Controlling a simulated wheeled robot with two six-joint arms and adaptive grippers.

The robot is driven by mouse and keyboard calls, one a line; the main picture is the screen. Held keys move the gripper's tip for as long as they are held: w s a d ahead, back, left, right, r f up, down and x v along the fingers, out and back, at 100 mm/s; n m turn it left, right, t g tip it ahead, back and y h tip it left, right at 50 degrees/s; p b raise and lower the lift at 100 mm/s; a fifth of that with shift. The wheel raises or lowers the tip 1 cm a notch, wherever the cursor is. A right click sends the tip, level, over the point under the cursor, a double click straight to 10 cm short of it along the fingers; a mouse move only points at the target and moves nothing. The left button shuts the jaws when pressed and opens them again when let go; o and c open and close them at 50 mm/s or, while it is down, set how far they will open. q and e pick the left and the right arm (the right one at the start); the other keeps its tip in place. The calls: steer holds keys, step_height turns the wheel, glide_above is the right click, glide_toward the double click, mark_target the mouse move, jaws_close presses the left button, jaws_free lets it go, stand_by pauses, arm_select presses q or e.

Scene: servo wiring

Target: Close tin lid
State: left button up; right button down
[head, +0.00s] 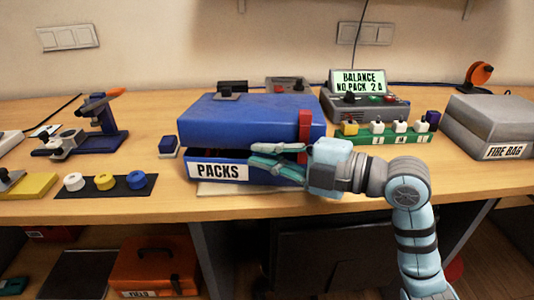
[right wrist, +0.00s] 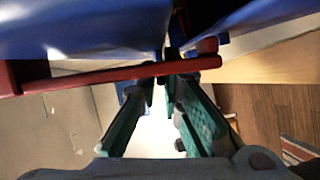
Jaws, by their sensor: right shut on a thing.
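The blue tin (head: 270,172), marked PACKS, stands near the table's front edge. Its blue lid (head: 245,112) is raised a little, with a dark gap showing along the front left. A red strap (head: 305,128) hangs down the lid's front right side; it crosses the right wrist view (right wrist: 120,73) as a bar. My right gripper (head: 272,156) is at the tin's front right, fingers pointing left, and is shut on the red strap. The fingers partly hide the strap's lower end and the front wall; the exact contact is hidden. My left gripper is not in view.
Behind right stand a meter (head: 365,102) and a green block with several small parts (head: 385,138). A grey fire bag box (head: 490,120) is at right. A blue stand (head: 100,140) and a dark mat with rings (head: 118,187) lie left. Bare table shows at front left.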

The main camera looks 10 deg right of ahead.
steer(key=c, duration=1.8)
jaws_free()
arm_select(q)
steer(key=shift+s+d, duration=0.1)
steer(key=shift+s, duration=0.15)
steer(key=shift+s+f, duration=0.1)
